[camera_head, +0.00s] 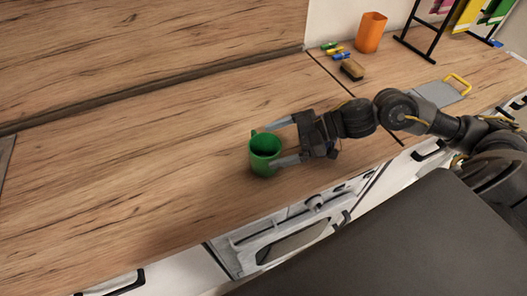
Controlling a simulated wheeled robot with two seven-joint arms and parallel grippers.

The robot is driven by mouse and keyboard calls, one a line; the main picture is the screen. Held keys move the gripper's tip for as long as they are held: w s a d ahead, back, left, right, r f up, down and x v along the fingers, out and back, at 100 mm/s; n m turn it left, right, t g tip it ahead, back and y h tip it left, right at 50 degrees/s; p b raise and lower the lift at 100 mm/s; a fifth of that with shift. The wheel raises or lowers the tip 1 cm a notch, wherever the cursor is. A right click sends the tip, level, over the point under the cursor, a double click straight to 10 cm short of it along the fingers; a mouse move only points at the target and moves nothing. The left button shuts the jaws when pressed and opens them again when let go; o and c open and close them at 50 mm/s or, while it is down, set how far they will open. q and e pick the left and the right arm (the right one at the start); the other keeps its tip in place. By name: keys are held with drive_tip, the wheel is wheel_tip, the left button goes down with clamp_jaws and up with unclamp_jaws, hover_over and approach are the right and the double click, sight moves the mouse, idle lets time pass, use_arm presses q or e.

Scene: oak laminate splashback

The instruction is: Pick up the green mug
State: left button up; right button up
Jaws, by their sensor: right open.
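The green mug (263,157) stands upright on the wooden counter, near the counter's front edge and above the oven. My right gripper (278,143) reaches in from the right with its fingers apart. One finger is at the mug's far side, near what looks like its handle, and the other is at its near right side. Part of the mug lies between the fingertips; I cannot tell whether they touch it. My left gripper is not in view.
An orange cup (371,32), a brush (352,69) and small coloured items (332,48) stand at the back right. A grey board with a yellow handle (441,92) lies behind my right arm. The counter left of the mug is clear.

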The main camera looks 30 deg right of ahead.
drive_tip(key=shift+x, duration=0.75)
drive_tip(key=c, duration=1.6)
wheel_tip(320, 180, up, 10)
